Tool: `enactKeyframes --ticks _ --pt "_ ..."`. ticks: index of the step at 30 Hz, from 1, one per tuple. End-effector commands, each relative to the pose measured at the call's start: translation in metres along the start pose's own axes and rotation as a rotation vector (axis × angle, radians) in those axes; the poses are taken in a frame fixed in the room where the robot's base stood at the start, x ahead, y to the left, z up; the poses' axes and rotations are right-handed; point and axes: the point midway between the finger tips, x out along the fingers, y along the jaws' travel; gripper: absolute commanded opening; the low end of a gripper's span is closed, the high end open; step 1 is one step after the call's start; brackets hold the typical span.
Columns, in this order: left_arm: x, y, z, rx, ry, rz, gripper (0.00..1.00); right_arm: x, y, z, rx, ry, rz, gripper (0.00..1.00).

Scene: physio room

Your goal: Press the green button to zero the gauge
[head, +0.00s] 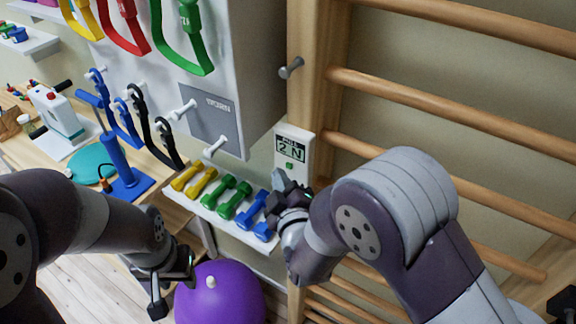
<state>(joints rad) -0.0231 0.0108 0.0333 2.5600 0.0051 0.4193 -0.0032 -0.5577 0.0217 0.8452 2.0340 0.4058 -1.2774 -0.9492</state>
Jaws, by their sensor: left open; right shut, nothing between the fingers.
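The white gauge (306,139) is fixed to the wooden upright of the wall bars. Its display reads "PULL 2 N". The small green button (290,165) shows below the display. My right gripper (281,178) is shut and empty, with its tips just below and left of the button. I cannot tell whether it touches the gauge. The lower part of the gauge is partly hidden behind my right gripper. My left gripper (174,290) is open and empty, low in front of the purple ball.
A shelf (222,222) holds yellow, green and blue dumbbells beside my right gripper. A purple ball (220,295) lies below. Wooden wall bars (440,100) fill the right. Resistance bands (190,40) hang from the white board. A wooden table with a blue pump (121,165) stands left.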

Motion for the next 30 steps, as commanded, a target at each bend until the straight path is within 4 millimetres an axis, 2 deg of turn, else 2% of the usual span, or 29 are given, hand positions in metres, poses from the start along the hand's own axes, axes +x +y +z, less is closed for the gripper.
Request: enactKeyframes --ticks 30 --pt "0.0023 0.0000 0.0003 0.000 0.000 0.000 0.43 0.0060 0.0046 0.0041 0.000 0.000 0.000 0.00"
